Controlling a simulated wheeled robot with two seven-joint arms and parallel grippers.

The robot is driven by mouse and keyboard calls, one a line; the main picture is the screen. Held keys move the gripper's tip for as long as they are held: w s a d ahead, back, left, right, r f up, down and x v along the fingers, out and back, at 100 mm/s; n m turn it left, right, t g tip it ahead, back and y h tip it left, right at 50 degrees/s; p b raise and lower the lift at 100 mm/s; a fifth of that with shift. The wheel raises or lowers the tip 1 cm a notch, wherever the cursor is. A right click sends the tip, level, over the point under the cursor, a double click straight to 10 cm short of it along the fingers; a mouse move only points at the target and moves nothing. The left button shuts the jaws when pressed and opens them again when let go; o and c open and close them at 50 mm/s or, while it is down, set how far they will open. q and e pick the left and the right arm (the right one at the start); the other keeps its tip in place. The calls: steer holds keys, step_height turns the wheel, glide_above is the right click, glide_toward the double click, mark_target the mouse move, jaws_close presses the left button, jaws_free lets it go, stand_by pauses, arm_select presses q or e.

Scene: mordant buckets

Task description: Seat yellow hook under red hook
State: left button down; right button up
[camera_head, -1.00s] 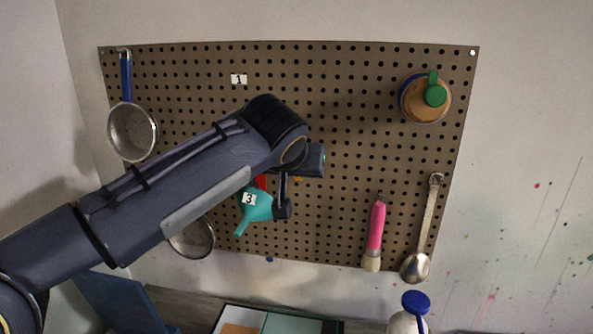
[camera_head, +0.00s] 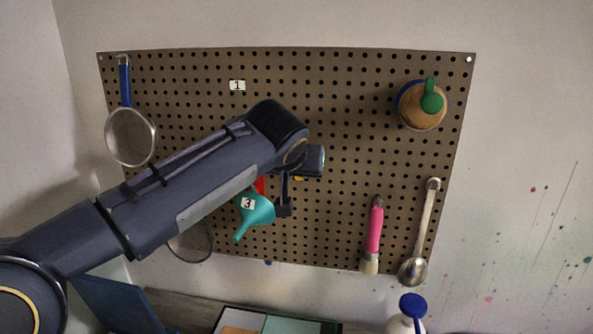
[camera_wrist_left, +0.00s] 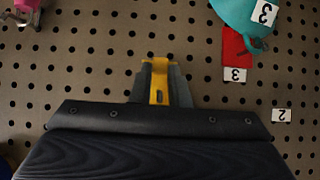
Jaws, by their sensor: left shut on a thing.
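The yellow hook (camera_wrist_left: 158,82) sits between the two grey fingers of my left gripper (camera_wrist_left: 158,84) in the left wrist view. The gripper is shut on it, in front of the pegboard. Only a sliver of yellow (camera_head: 299,178) shows below my wrist in the head view. The red hook (camera_wrist_left: 234,50) is on the board, up and to the right in the wrist view and apart from the yellow hook. It also shows in the head view (camera_head: 260,185), partly behind my arm. A teal funnel (camera_head: 256,211) hangs at the red hook. Whether the yellow hook touches the board is unclear. My right gripper is out of view.
The pegboard (camera_head: 345,115) carries sieves at left, a wooden-and-green item (camera_head: 423,105), a pink-handled brush (camera_head: 375,230) and a metal spoon (camera_head: 422,235). Tags 3 (camera_wrist_left: 235,75) and 2 (camera_wrist_left: 281,115) are near the red hook. A blue-capped bottle (camera_head: 410,310) stands below.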

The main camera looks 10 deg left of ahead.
arm_select(q)
steer(key=c, duration=1.3)
jaws_free()
steer(key=shift+s, duration=0.1)
steer(key=b+v, duration=0.1)
steer(key=v, duration=0.6)
steer(key=shift+s+r+b, duration=0.25)
steer(key=shift+r+b, duration=0.05)
steer(key=s+a+f+g, duration=0.2)
steer(key=s+a+f, duration=0.4)
steer(key=a+f, duration=0.15)
steer(key=s+a+f+n+g+h, duration=0.1)
steer(key=s+a+f+g+h, duration=0.1)
steer(key=s+f, duration=1.9)
step_height(320, 180, down, 2)
steer(key=shift+s+f+n+g+h, duration=0.2)
steer(key=shift+s+n+g+h, duration=0.15)
steer(key=shift+h, duration=0.55)
